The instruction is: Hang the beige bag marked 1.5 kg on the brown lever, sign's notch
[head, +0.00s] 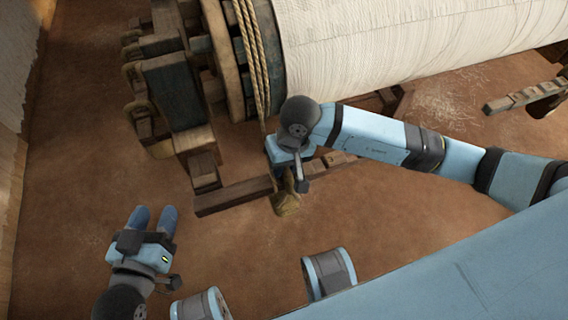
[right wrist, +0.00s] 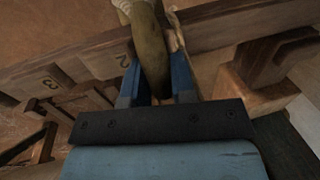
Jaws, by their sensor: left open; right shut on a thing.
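The beige bag (head: 287,204) hangs below my right gripper (head: 286,178) in the head view, beside the brown lever (head: 232,195). In the right wrist view the bag (right wrist: 151,62) looks olive-beige and sits between the blue fingers of the right gripper (right wrist: 156,84), which is shut on it. The lever (right wrist: 215,24) runs across behind the bag there, and figures 2 and 3 show at its left part. I cannot read a mark on the bag, and its contact with the lever is unclear. My left gripper (head: 155,216) is open and empty at lower left.
A large cloth roll (head: 400,40) fills the top, with ropes (head: 254,60) hanging by its wooden end wheel. A dark wooden frame (head: 178,95) stands left of it. Another notched wooden bar (head: 525,95) is at far right. The earthen floor around my left gripper is clear.

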